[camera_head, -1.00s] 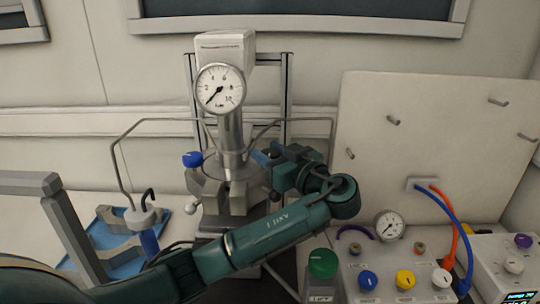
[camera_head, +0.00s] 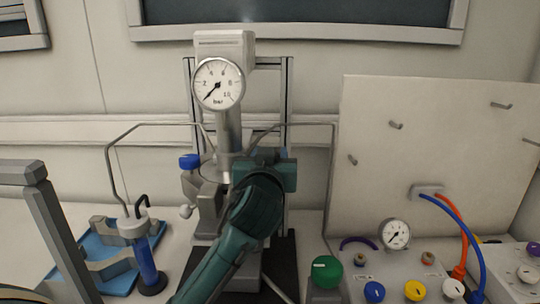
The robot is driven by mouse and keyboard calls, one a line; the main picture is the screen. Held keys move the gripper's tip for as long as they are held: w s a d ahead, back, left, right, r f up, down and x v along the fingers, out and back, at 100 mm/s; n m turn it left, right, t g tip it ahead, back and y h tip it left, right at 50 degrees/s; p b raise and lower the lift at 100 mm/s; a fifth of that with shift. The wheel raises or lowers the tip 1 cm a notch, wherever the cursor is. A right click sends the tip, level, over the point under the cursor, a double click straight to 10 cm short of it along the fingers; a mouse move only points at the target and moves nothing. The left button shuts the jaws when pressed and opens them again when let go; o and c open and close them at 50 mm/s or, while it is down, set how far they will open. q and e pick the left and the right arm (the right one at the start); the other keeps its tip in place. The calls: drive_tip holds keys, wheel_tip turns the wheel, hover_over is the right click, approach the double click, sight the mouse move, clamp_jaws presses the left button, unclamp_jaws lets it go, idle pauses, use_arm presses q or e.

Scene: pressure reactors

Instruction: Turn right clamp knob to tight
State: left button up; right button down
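The reactor stands in the middle, with a round pressure gauge (camera_head: 218,83) on its head and the needle near the low end. A blue left clamp knob (camera_head: 189,161) shows on the left side of its clamp ring. My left gripper (camera_head: 262,156) is at the right side of the clamp, mostly covered by the wrist. Whether its fingers are apart or closed on the knob cannot be seen. My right gripper is not in view.
A blue tray (camera_head: 108,262) and a blue cylinder (camera_head: 146,260) are at the left. Thin tubes run beside the reactor.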

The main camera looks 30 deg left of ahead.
use_arm(q)
drive_tip(key=shift+f+m+t+h, duration=0.15)
drive_tip(key=shift+m+t+h, duration=0.25)
drive_tip(key=shift+m+h, duration=0.4)
drive_tip(key=o, duration=0.7)
